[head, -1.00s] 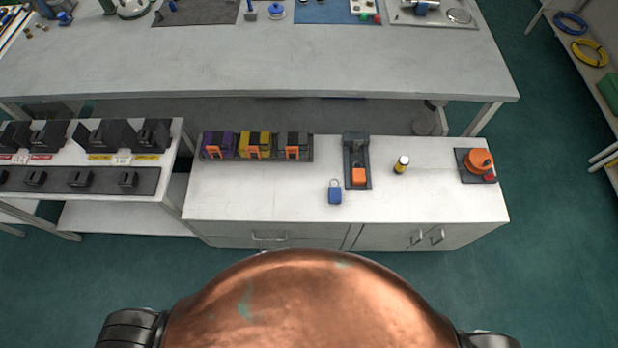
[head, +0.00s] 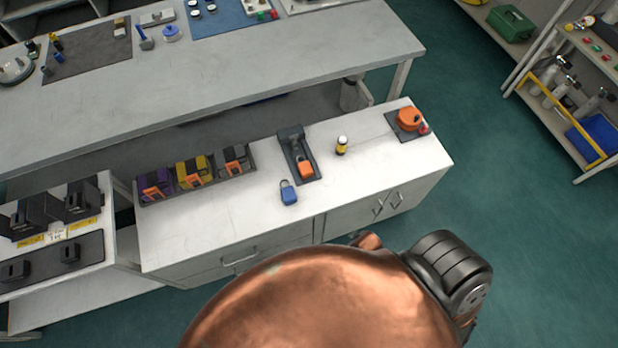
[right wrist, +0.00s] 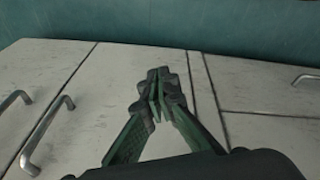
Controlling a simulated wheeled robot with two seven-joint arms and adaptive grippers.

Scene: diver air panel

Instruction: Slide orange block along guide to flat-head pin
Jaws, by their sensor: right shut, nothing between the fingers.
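The orange block (head: 306,168) sits at the near end of a dark guide (head: 312,180) on the white cabinet top. A dark upright part (head: 294,143) stands at the guide's far end; whether it is the flat-head pin is too small to tell. My right gripper (right wrist: 158,84) shows in the right wrist view, its fingertips together and empty, in front of white cabinet doors. It is apart from the block and guide, which that view does not show. My left gripper is in neither view.
A blue padlock (head: 289,195) lies just left of the guide's near end. A rack (head: 150,202) of purple, yellow and grey units is left. An orange round device (head: 409,119) sits far right.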

